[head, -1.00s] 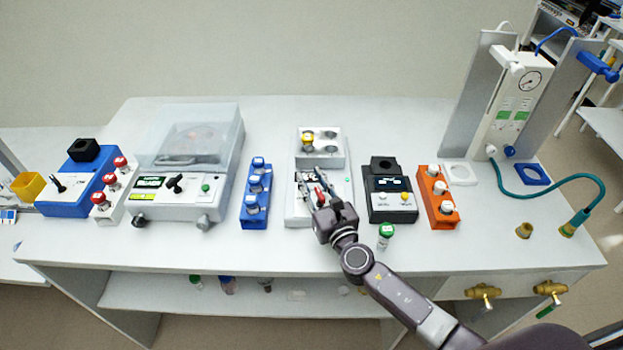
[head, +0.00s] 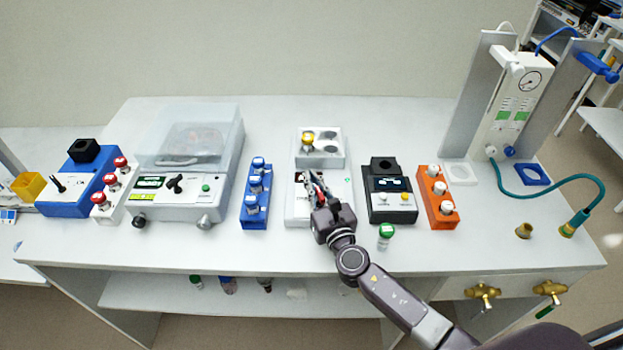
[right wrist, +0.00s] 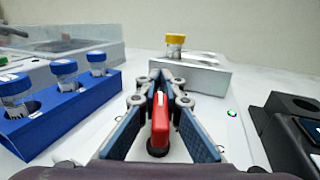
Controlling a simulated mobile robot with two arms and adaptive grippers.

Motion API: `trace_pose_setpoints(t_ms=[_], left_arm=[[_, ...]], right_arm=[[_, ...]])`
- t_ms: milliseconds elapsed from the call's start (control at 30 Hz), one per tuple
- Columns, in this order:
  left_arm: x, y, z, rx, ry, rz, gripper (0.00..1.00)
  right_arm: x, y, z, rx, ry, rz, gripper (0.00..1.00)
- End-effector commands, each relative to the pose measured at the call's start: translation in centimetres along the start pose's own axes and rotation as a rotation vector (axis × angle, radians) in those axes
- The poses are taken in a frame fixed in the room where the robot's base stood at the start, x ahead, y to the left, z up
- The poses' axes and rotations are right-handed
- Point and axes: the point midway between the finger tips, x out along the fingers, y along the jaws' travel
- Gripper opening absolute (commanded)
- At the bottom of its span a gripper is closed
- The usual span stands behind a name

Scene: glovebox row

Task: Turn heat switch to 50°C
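The heat switch (right wrist: 160,122) is a red lever with a pale stripe on a dark round base. It stands on the white heater unit (head: 341,201). My right gripper (right wrist: 161,99) is over the unit, with its two blue-padded fingers on either side of the lever. A gap shows between the pads and the lever, so the fingers straddle it without visible grip. In the head view the right gripper (head: 315,179) largely hides the switch, and the temperature marks cannot be read. My left gripper is not in view.
A yellow-capped vial (right wrist: 175,45) sits in the block behind the switch. A blue vial rack (head: 255,204) stands to the left. A black device (head: 390,208) and an orange rack (head: 437,208) stand to the right. A green-capped vial (head: 386,236) is near my right arm.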

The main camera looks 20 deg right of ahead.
Motion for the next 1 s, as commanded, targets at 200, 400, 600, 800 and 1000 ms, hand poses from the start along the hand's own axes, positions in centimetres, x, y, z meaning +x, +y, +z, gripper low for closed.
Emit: trace_pose_setpoints(t_ms=[200, 400, 600, 800, 1000], left_arm=[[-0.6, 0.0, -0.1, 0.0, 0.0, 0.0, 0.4], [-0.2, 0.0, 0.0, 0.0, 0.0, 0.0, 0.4], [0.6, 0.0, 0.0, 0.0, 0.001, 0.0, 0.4], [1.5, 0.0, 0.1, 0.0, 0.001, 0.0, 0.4], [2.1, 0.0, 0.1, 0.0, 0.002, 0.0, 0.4]], right_arm=[[-0.1, -0.6, 0.1, 0.005, 0.001, -0.136, 0.0], [-0.2, -1.5, -0.2, 0.005, 0.002, -0.305, 0.0], [-0.6, -2.4, -0.3, 0.004, 0.002, -0.47, 0.0], [-1.0, -3.1, -0.2, 0.002, 0.001, -0.601, 0.0], [-1.3, -3.6, -0.2, 0.001, 0.001, -0.688, 0.0]])
